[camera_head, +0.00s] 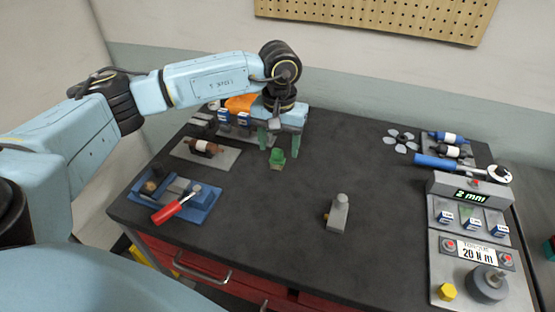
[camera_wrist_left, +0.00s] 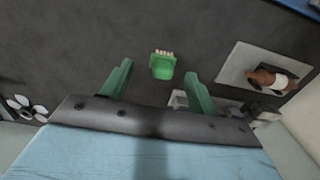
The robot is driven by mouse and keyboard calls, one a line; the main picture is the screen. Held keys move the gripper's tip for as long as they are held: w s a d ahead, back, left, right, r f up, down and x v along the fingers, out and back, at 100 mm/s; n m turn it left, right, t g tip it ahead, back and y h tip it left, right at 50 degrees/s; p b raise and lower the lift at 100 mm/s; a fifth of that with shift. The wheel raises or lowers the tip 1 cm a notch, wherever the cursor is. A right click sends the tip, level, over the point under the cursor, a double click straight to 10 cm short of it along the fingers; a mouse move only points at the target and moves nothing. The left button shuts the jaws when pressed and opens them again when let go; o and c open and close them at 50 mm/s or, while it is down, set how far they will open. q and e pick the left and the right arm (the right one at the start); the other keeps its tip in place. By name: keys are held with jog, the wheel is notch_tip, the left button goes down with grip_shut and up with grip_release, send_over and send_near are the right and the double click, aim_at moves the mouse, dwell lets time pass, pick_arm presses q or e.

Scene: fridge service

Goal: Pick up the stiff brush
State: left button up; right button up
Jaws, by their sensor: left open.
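The stiff brush is a small green block (camera_head: 277,159) with pale bristles along one edge. In the left wrist view the brush (camera_wrist_left: 161,68) shows between and ahead of the two fingertips (camera_wrist_left: 160,72), apart from both. My right gripper is not in view.
A blue fixture (camera_head: 205,207) with a red handle and a pale mat (camera_head: 226,162) with a brown bottle-like part lie left. A grey block (camera_head: 338,214) stands front centre. A torque tester (camera_head: 465,250) stands right. The bench between is clear.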

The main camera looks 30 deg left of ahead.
aim_at(278, 149)
pick_arm(q)
jog(key=shift+w+a+f, duration=0.1)
jog(key=shift+a+f, duration=0.05)
jog(key=shift+f, duration=1.25)
jog(key=shift+w+a+f, duration=0.1)
jog(key=shift+a+f, duration=0.05)
jog(key=shift+f, duration=1.2)
jog(key=c, duration=1.1)
